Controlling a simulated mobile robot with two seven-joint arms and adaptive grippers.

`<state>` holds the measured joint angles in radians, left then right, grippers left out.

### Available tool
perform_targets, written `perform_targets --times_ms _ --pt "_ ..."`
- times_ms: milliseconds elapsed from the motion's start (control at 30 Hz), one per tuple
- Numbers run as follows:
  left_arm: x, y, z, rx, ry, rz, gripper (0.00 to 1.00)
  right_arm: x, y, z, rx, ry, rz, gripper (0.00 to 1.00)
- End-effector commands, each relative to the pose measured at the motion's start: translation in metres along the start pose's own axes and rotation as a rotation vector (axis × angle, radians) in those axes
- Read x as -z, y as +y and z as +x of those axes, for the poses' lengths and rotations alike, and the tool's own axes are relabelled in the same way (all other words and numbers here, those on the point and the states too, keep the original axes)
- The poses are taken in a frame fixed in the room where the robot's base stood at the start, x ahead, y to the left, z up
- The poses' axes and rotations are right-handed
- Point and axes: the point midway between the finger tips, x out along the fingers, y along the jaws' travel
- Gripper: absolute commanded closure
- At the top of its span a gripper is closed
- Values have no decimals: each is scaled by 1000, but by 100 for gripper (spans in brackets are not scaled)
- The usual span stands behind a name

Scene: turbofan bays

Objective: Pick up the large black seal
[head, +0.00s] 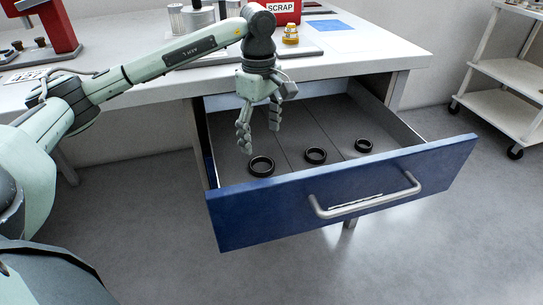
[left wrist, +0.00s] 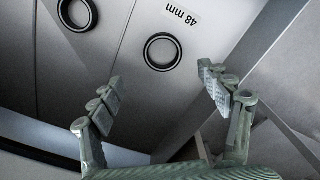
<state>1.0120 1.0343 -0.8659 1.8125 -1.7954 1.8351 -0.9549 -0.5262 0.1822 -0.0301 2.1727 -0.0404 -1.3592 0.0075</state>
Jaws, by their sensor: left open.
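Three black ring seals lie flat in separate lanes of an open drawer. The left one (head: 262,174) looks largest, and the middle seal (head: 315,162) and right seal (head: 364,150) look smaller. My left gripper (head: 259,137) is open and empty, fingers pointing down, above the left lane and just behind the left seal. In the left wrist view, a seal (left wrist: 146,52) lies beside a "48 mm" label (left wrist: 180,16), ahead of the open fingers (left wrist: 160,92) and apart from them. Another seal (left wrist: 78,30) shows at the top left. My right gripper is not in view.
The drawer's blue front (head: 400,180) with its grey handle (head: 330,212) stands nearest. The workbench top (head: 375,53) is above and behind the drawer, holding a red SCRAP bin (head: 285,12) and a blue mat (head: 328,25). A white cart (head: 510,75) stands at the right.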

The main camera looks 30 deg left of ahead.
Motion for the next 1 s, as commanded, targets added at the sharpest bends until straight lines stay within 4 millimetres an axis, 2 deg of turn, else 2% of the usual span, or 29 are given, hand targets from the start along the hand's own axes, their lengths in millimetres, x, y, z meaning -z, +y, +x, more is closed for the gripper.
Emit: perform_targets --times_ms 300,500,767,800,1000 --pt "1 -3 40 4 0 -1 23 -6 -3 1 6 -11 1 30" --pt "1 -3 67 1 0 0 23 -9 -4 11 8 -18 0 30" --pt "1 -3 71 0 0 0 23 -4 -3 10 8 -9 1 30" --pt "1 -3 71 0 0 0 24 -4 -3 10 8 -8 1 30" --pt "1 -3 71 0 0 0 49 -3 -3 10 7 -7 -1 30"
